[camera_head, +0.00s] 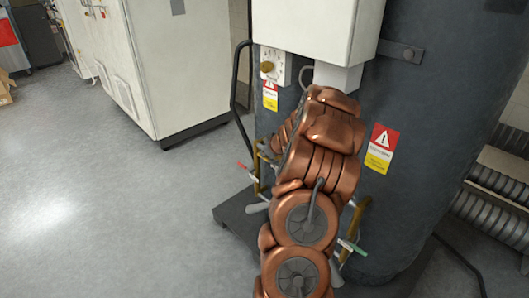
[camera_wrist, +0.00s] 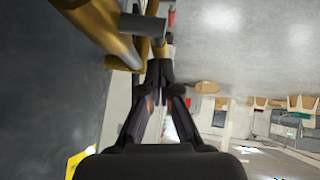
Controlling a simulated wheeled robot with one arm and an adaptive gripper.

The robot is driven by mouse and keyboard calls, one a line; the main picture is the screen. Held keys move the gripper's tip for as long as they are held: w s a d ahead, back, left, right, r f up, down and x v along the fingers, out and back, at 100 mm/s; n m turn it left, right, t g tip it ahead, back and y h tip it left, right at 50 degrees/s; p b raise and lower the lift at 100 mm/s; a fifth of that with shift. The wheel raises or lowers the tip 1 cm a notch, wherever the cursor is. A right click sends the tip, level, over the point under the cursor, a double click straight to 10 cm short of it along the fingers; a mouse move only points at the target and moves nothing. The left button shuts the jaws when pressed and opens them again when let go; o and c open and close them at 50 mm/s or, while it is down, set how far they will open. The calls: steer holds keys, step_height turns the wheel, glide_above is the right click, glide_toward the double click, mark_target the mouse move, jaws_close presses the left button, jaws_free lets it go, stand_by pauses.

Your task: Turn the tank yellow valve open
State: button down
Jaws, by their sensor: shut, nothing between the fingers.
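The dark grey tank (camera_head: 430,130) stands at the right in the head view. A brass-yellow pipe (camera_head: 257,172) with a small red lever (camera_head: 243,167) is on its left side. In the wrist view a large brass-yellow pipe fitting (camera_wrist: 112,30) with a grey part (camera_wrist: 142,24) across it is at the upper left. A small red piece (camera_wrist: 172,18) shows beside it. My gripper (camera_wrist: 160,68) is shut and empty, its tips just below and close to the fitting; I cannot tell if they touch. In the head view my arm hides the gripper.
A second brass pipe with a green lever (camera_head: 352,247) is low on the tank's front. A white cabinet (camera_head: 165,65) stands at the back left. Corrugated pipes (camera_head: 495,190) lie at the right. The floor at left is clear.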

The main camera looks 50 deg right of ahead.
steer(key=shift+s+f, duration=0.15)
steer(key=shift+f, duration=0.25)
steer(key=shift+r, duration=0.3)
steer(key=w+r+p+v, duration=0.1)
steer(key=w+r+v, duration=0.1)
steer(key=v, duration=1)
steer(key=shift+a+r, duration=0.15)
steer(key=shift+r, duration=0.2)
steer(key=shift+s, duration=0.1)
